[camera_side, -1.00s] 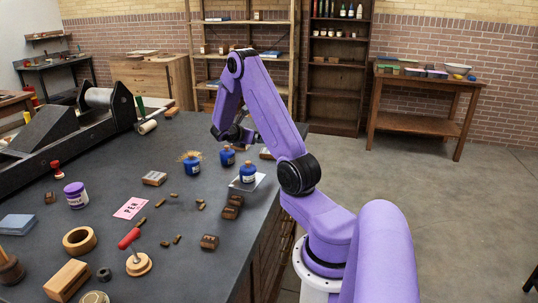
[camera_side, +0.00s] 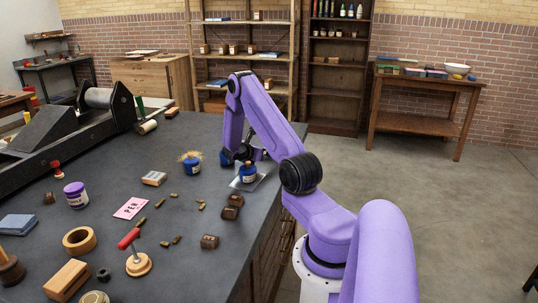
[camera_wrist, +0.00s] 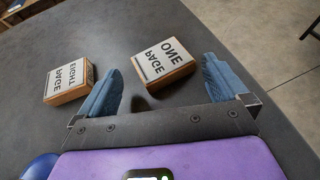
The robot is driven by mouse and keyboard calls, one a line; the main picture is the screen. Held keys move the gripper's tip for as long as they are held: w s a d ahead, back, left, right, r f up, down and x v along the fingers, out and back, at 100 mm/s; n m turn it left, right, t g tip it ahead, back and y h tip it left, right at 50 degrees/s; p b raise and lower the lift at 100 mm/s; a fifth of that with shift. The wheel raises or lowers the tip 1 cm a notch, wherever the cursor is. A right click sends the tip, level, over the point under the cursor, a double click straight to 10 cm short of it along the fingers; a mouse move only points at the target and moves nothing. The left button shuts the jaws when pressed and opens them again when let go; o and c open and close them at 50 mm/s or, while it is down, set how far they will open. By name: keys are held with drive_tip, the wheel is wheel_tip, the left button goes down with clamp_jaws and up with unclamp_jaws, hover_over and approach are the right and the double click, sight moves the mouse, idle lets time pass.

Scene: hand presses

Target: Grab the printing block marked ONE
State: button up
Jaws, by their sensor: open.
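The wooden printing block marked ONE (camera_wrist: 163,60) lies on the dark table in the wrist view, its white top reading ONE and PAGE upside down and mirrored. My gripper (camera_wrist: 161,72) is open, with one blue finger on each side of the block's near part. The block reaches out past the fingertips, and I cannot tell whether either finger touches it. A second block marked EIGHT (camera_wrist: 70,82) lies left of the left finger. In the side view my gripper (camera_side: 246,153) is low over the table's far right part, and the ONE block is hidden by my arm.
Dark blocks (camera_side: 231,207) lie nearer on the table. The table's right edge is close; floor lies beyond.

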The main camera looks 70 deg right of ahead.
drive_tip(key=shift+x, duration=1.75)
drive_tip(key=c, duration=0.8)
drive_tip(key=shift+r, duration=0.1)
